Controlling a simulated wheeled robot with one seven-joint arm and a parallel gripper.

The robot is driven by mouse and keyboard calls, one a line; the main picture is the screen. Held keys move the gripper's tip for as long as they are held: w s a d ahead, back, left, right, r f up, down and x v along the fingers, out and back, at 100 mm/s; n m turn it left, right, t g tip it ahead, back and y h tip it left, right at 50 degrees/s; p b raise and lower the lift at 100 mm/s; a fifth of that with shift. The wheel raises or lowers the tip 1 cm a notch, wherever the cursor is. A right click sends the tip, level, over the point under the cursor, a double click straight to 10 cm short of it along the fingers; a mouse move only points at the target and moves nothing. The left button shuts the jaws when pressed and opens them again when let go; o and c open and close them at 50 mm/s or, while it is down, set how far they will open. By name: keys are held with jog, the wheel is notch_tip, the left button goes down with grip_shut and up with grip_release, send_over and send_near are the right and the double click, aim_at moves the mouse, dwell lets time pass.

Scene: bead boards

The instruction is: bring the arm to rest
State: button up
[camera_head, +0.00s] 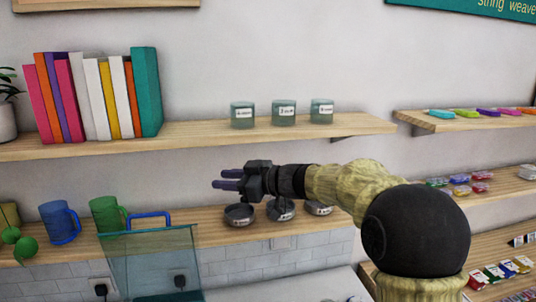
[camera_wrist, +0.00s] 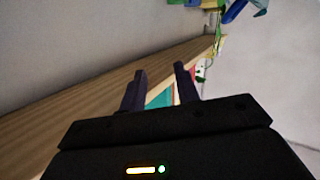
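My gripper (camera_head: 224,180) is stretched out to the left in the head view, in front of the lower shelf and below the upper one. Its two dark fingers are parallel with a gap between them. The wrist view also shows the fingers (camera_wrist: 160,80) apart, with nothing held between them. Three dark round bowls, the nearest one (camera_head: 239,214) just below the gripper, stand on the lower shelf (camera_head: 205,238). The arm partly covers the bowls' surroundings.
Three labelled green jars (camera_head: 284,113) and a row of books (camera_head: 100,95) stand on the upper shelf (camera_head: 190,132). A blue mug (camera_head: 60,222), a green mug (camera_head: 106,214) and a clear teal bin (camera_head: 150,262) are at lower left. Small coloured items line the right shelves (camera_head: 490,193).

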jog(key=s+d+f+m+t+h+b, duration=0.1)
jog(key=d+f+m+t+h+b, duration=0.4)
jog(key=d+f+m+h, duration=0.95)
jog(key=s+d+f+g+b, duration=0.1)
jog(key=s+d+f+g, duration=0.3)
jog(key=s+f, duration=0.6)
jog(key=s+d+f+m+g+b, duration=0.1)
jog(key=s+d+f+g, duration=0.3)
jog(key=s+d+f, duration=0.3)
jog(key=s+f, duration=0.3)
jog(key=s, duration=0.4)
jog(key=shift+s+d+f+h, duration=0.3)
jog(key=shift+d+f+h, duration=0.05)
jog(key=shift+f, duration=0.05)
jog(key=shift+m, duration=0.25)
